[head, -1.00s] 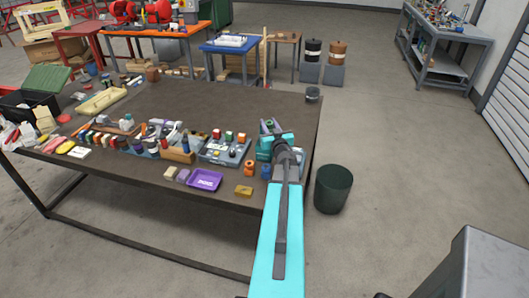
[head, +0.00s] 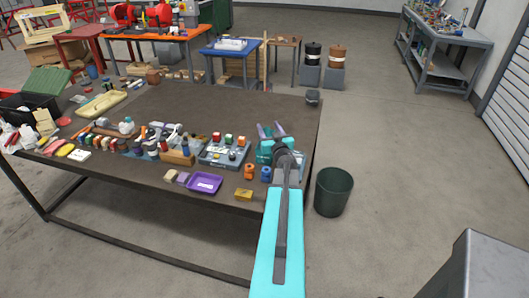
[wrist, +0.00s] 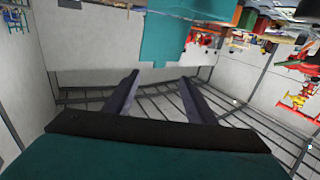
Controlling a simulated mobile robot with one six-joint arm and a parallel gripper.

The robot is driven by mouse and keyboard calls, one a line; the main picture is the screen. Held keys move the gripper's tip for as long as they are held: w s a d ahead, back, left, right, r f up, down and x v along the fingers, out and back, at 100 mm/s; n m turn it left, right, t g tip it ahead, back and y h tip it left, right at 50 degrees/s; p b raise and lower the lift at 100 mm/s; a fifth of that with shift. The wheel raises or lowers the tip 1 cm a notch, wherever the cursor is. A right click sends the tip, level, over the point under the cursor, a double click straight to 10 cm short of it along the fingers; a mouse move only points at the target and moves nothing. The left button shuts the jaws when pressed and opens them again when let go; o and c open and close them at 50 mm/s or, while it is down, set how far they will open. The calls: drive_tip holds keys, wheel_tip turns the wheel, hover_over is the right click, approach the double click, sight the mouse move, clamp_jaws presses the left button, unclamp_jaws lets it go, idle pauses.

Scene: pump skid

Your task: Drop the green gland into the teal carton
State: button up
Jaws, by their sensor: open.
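My gripper (head: 270,129) is over the right end of the workbench, its two dark fingers spread apart. The wrist view shows the gripper (wrist: 159,77) open, with nothing between its fingers. A teal block-like surface, likely the teal carton (wrist: 172,40), shows just beyond the fingertips in the wrist view. In the head view I cannot separate the carton from my teal gripper body, which covers that spot. I cannot make out the green gland now; the carton's inside is hidden.
A grey tray (head: 212,163) of coloured parts lies left of my gripper. A purple tray (head: 204,184), a yellow block (head: 243,194) and orange and blue parts are near the front edge. A dark green bin (head: 333,192) stands on the floor right of the workbench (head: 180,108).

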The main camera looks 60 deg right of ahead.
drive_tip(key=p+v, duration=0.7)
drive_tip(key=v, duration=0.6)
drive_tip(key=shift+s+p, duration=0.15)
drive_tip(key=shift+p, duration=0.15)
idle(0.7)
drive_tip(key=shift+s+a, duration=0.15)
drive_tip(key=shift+a, duration=0.1)
idle(1.0)
